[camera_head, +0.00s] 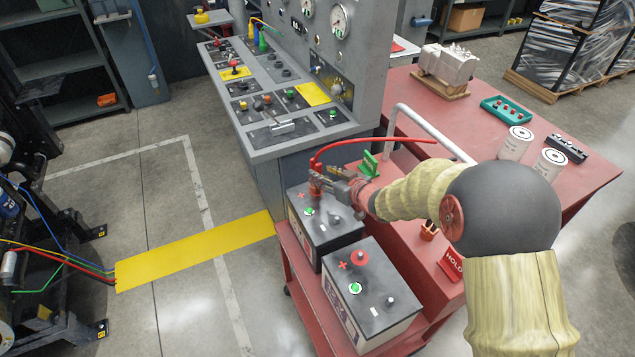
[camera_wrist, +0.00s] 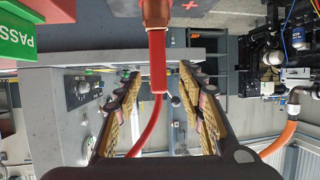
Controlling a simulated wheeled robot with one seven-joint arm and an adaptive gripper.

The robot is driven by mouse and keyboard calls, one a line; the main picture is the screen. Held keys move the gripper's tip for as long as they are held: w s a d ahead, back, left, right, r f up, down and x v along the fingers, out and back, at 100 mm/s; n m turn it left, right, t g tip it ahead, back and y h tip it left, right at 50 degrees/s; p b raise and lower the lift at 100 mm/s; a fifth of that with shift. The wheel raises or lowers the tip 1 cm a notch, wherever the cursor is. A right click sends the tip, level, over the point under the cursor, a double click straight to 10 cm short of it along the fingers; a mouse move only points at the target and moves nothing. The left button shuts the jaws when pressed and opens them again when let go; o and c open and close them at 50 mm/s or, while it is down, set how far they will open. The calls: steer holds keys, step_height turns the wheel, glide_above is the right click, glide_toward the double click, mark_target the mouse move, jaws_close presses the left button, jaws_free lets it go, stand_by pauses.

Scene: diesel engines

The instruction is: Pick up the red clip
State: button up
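The red clip (camera_head: 316,182) sits at the post of the rear black-topped battery (camera_head: 327,228), with a red cable (camera_head: 345,145) running from it up and to the right. In the wrist view the red clip (camera_wrist: 157,50) hangs at top centre, between the two finger tips. My gripper (camera_head: 338,180) is right beside the clip in the head view. In the wrist view my gripper (camera_wrist: 161,72) is open, with a visible gap between each finger and the clip. The clip's jaws are partly hidden in the head view.
A second battery (camera_head: 375,283) stands in front on the red cart (camera_head: 308,290). A grey control console (camera_head: 275,110) rises behind. A green sign (camera_head: 369,163) and a white pipe rail (camera_head: 430,130) are close to my arm. Open floor lies to the left.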

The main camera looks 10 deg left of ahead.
mark_target(319, 170)
steer(key=b+x, duration=0.2)
steer(key=x, duration=0.3)
steer(key=shift+w+a+f, duration=0.1)
steer(key=shift+w+a, duration=0.05)
steer(key=shift+w, duration=0.15)
steer(key=shift+c, duration=1.3)
steer(key=c, duration=0.7)
jaws_close()
